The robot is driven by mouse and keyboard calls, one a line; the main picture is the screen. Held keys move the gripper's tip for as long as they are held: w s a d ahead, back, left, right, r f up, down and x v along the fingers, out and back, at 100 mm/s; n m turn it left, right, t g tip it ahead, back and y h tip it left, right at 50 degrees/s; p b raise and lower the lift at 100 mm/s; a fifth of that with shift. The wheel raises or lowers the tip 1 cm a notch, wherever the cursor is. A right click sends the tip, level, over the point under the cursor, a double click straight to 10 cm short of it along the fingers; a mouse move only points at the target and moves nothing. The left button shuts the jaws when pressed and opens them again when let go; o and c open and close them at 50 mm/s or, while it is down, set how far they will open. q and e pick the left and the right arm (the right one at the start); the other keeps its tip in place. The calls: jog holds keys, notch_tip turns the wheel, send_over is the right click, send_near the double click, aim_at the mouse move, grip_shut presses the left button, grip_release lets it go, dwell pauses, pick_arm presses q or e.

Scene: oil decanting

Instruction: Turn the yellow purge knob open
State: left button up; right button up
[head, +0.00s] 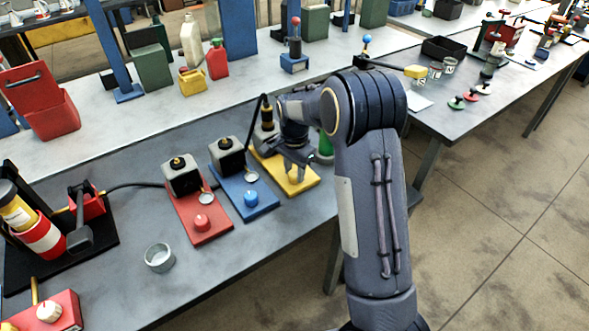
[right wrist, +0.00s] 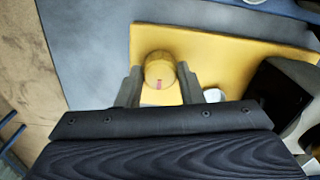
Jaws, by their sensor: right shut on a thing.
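The yellow purge knob (right wrist: 160,66) is round with a small red mark on its edge, on a yellow base plate (right wrist: 225,48). In the right wrist view my right gripper (right wrist: 160,80) has one finger on each side of the knob and is shut on it. In the head view the yellow plate (head: 305,185) lies on the grey bench, and my right gripper (head: 299,170) reaches down over it, mostly hiding the knob. My left gripper is not in view.
A blue plate with a blue knob (head: 251,198) and a red plate with a red knob (head: 201,222) lie to the left. A small metal cup (head: 159,257) stands on bare bench. A green object (head: 325,145) stands close behind my right arm.

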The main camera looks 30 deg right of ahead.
aim_at(294, 173)
jog(key=shift+r, duration=0.1)
dwell(0.4)
jog(key=o, duration=1)
notch_tip(294, 173, up, 8)
jog(key=shift+f, duration=0.25)
jog(key=shift+r, duration=0.1)
